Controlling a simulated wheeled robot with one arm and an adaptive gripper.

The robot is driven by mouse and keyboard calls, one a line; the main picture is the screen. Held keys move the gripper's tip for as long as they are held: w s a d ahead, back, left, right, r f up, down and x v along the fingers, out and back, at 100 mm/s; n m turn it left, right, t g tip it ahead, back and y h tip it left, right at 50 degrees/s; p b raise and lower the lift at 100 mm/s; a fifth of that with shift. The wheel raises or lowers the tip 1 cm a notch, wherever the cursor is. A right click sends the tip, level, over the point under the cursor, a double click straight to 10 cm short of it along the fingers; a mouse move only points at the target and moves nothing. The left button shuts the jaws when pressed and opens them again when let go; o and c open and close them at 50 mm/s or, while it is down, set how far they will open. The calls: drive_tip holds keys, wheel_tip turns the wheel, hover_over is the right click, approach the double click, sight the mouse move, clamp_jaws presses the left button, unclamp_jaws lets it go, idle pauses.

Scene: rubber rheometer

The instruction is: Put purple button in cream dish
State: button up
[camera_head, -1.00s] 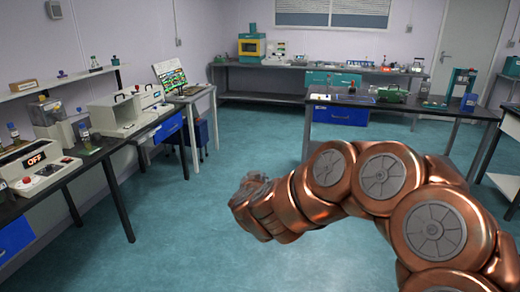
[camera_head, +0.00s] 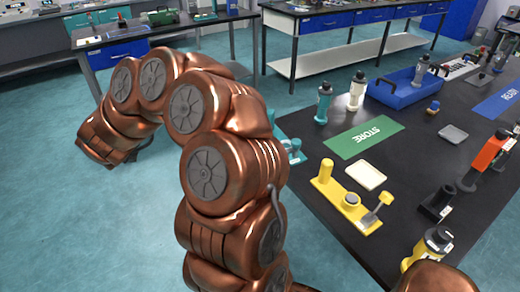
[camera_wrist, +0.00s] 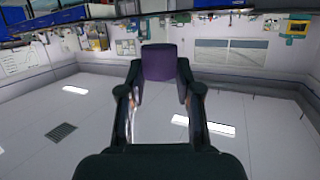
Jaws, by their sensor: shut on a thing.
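My gripper (camera_wrist: 160,78) is shut on the purple button (camera_wrist: 160,62), which shows as a dark purple block between the fingertips in the wrist view. In the head view my arm bends out to the left over open floor, and the fingers and the button cannot be made out there. A shallow cream dish (camera_head: 366,175) lies on the black table at the right of the head view, beside the green STORE mat. It looks empty. My gripper is well apart from it.
Around the dish stand a yellow fixture (camera_head: 345,203), the green STORE mat (camera_head: 364,137), a grey dish (camera_head: 453,134), bottles (camera_head: 324,103), a blue tray (camera_head: 397,93) and an orange-black device (camera_head: 490,151). Teal floor (camera_head: 50,225) is clear at left.

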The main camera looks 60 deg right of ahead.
drive_tip(key=s+d+f+m+g+h+b, duration=0.1)
drive_tip(key=s+d+f+m+g+b, duration=0.15)
drive_tip(key=s+d+m+g, duration=0.6)
drive_tip(key=s+d+f+m+g+h+b, duration=0.1)
drive_tip(key=s+d+f+g+b, duration=0.2)
drive_tip(key=s+d, duration=1.2)
drive_tip(key=s+d+f+m+g, duration=0.1)
drive_tip(key=s+d+g, duration=0.1)
drive_tip(key=s, duration=0.3)
drive_tip(key=s+d+f+m+g+y, duration=0.1)
drive_tip(key=s+d+m+g, duration=0.1)
drive_tip(key=s, duration=0.4)
drive_tip(key=shift+s+d+f, duration=0.2)
drive_tip(key=shift+d+f, duration=0.2)
drive_tip(key=shift+d, duration=0.3)
wheel_tip(320, 180, down, 9)
drive_tip(key=shift+r, duration=0.2)
drive_tip(key=shift+f, duration=0.45)
drive_tip(key=o, duration=1)
